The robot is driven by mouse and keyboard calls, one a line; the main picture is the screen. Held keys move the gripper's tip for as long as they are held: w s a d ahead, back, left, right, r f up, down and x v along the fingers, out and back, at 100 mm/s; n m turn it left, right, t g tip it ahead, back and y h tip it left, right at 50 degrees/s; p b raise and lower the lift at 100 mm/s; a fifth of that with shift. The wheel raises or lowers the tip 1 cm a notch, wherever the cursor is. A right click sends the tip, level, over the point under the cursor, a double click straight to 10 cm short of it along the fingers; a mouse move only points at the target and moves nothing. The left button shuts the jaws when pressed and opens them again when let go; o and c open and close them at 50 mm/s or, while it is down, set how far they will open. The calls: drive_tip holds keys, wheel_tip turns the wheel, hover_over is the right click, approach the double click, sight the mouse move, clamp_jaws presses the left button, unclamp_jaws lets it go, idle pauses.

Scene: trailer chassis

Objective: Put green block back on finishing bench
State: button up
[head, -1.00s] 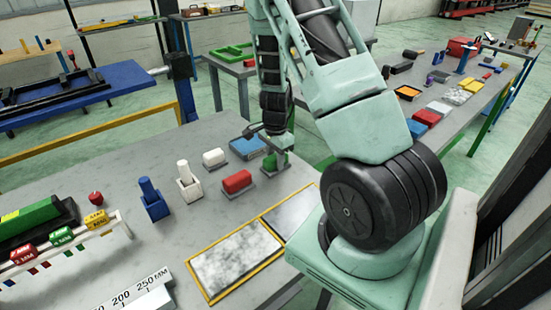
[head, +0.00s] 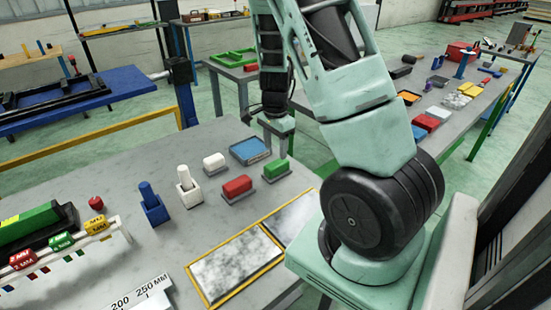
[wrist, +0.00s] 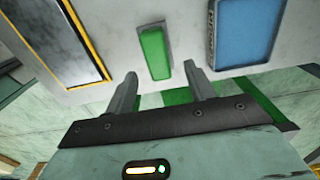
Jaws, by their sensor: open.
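The green block (head: 276,168) sits on a small grey base on the grey bench (head: 150,255), at its right part beside a red block. In the wrist view the green block (wrist: 155,52) lies beyond and between the open fingers of my gripper (wrist: 162,82), not touched by them. In the head view my gripper (head: 275,127) is above and behind the green block, near the bench's far edge; its fingertips are hard to make out there.
Near the green block stand a red block (head: 237,186), a white block (head: 214,162) and a blue tray (head: 250,150). White and blue upright pieces are further left. Marbled panels with yellow borders (head: 235,264) lie in front. Another cluttered bench stands behind at right.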

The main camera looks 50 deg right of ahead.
sight(275, 162)
wheel_tip(275, 162, up, 5)
drive_tip(key=s+a+r+n+y, duration=0.1)
drive_tip(key=a+r+n, duration=0.2)
drive_tip(key=a+n, duration=0.75)
drive_tip(key=a+r+n+y, duration=0.1)
drive_tip(key=a+r+n, duration=0.15)
drive_tip(key=a, duration=1.45)
drive_tip(key=s+a+r+n+h, duration=0.1)
drive_tip(key=s+a+r+n, duration=0.1)
drive_tip(key=s+a+n, duration=1.1)
drive_tip(key=s+n, duration=0.2)
drive_tip(key=s, duration=0.1)
drive_tip(key=shift+r, duration=0.4)
